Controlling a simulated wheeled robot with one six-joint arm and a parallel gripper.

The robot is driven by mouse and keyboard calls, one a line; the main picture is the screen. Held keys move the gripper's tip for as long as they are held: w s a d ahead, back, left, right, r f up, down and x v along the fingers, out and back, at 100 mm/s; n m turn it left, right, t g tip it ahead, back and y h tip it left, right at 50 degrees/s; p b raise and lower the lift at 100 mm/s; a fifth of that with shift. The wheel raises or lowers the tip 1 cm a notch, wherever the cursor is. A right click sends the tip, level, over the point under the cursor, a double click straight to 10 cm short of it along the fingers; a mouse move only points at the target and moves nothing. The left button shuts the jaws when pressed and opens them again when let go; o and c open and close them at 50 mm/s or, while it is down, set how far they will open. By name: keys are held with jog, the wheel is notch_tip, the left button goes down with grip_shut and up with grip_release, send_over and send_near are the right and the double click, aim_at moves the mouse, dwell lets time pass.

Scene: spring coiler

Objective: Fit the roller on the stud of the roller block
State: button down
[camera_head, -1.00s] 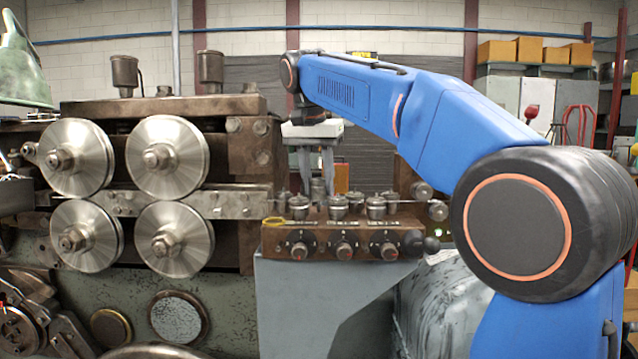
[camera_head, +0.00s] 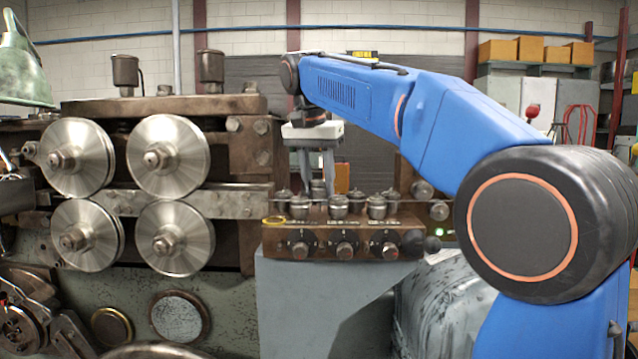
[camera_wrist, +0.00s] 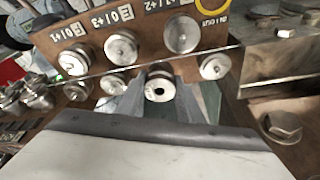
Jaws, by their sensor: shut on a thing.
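In the wrist view my gripper (camera_wrist: 162,98) is shut on a small steel roller (camera_wrist: 158,88) with a dark centre hole. Its two grey fingers clasp the roller from both sides. In the head view my gripper (camera_head: 317,172) points down behind the front row of the brown roller rack (camera_head: 325,247), in line with the back row. I cannot tell whether the held roller is clear of the rack. I cannot make out for sure which part is the roller block, or its stud.
Several other rollers stand on the rack, close beside my fingers, such as one in the front row (camera_head: 339,206). Big steel wheels (camera_head: 168,157) stand to the left. A bare metal block (camera_wrist: 275,65) shows at the wrist view's right.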

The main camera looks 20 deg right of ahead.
aim_at(318, 191)
jog(key=shift+f, duration=1.45)
jog(key=c, duration=1.2)
grip_release()
jog(key=shift+o, duration=0.2)
